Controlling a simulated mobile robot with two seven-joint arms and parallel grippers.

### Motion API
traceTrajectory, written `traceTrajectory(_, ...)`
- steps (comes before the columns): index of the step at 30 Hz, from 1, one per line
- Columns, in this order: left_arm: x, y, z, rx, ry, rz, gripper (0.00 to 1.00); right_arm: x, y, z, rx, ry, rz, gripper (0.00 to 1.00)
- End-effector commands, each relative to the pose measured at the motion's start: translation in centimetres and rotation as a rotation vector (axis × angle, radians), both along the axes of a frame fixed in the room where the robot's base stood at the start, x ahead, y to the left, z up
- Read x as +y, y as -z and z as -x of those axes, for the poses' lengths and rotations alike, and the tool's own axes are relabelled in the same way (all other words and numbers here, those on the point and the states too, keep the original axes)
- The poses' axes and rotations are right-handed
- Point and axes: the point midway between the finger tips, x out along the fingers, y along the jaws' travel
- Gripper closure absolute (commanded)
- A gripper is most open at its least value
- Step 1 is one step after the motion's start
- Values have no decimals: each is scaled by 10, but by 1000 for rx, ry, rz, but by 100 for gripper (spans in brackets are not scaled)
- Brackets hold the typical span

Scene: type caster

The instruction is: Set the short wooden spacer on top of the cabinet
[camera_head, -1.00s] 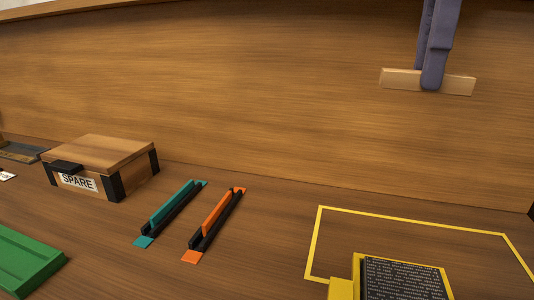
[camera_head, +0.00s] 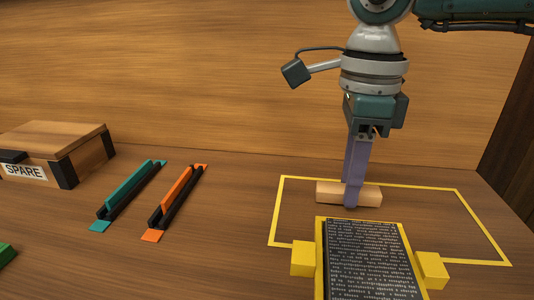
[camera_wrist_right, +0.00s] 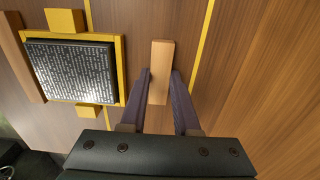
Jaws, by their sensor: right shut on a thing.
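The short wooden spacer (camera_head: 369,196) is a pale wooden block held between the fingers of my right gripper (camera_head: 352,201). In the right wrist view the spacer (camera_wrist_right: 161,60) sits between the two purple fingertips (camera_wrist_right: 161,76), which are shut on its sides. It is level, low over the back of the yellow-outlined area (camera_head: 281,212), behind the dark text plate (camera_head: 365,262). I cannot tell whether it touches the wooden surface. No separate cabinet can be made out; the brown wooden top (camera_head: 235,215) may be it. My left gripper is not in view.
A wooden box labelled SPARE (camera_head: 62,145) stands at the left. A teal-and-black holder (camera_head: 130,194) and an orange-and-black one (camera_head: 177,198) lie left of the outline. A yellow frame with side blocks (camera_head: 303,258) surrounds the text plate. The outlined area right of the spacer is clear.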

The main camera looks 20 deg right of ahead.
Motion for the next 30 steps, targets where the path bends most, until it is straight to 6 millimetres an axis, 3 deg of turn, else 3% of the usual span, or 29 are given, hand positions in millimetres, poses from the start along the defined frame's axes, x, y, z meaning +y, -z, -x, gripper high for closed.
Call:
traceTrajectory(12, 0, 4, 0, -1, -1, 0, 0, 0, 7, 0, -1, -1, 0, 100)
traceTrajectory(13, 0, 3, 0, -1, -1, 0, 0, 0, 6, 0, -1, -1, 0, 67)
traceTrajectory(20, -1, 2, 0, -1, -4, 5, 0, 0, 5, 0, -1, -1, 0, 41)
traceTrajectory(30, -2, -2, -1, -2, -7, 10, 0, 0, -1, -1, -3, -1, -1, 40)
